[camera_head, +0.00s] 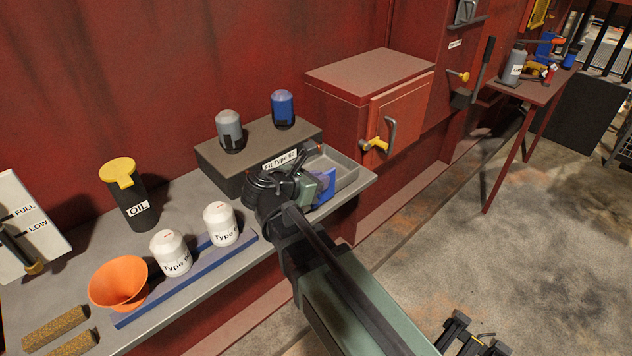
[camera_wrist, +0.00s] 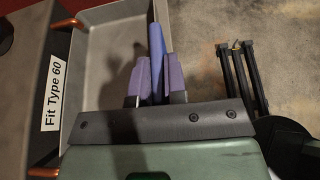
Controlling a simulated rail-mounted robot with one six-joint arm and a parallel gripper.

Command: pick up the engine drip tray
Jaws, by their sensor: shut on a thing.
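The engine drip tray (camera_head: 342,165) is a shallow grey open tray at the right end of the shelf, beside the dark box labelled "Fit Type 60". Its empty inside also shows in the wrist view (camera_wrist: 105,50). My gripper (camera_head: 316,188) is at the tray's near side and hides part of it. In the wrist view, the fingers of my gripper (camera_wrist: 157,70) are shut on an upright blue strip at the tray's right wall, one finger on each side. I cannot tell whether the tray is clear of the shelf.
The dark box (camera_head: 228,180) carries a grey canister (camera_head: 230,130) and a blue one (camera_head: 283,108). Two white canisters stand on a blue strip (camera_head: 190,277), left of my arm. A red cabinet (camera_head: 350,100) with a yellow handle stands behind the tray.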

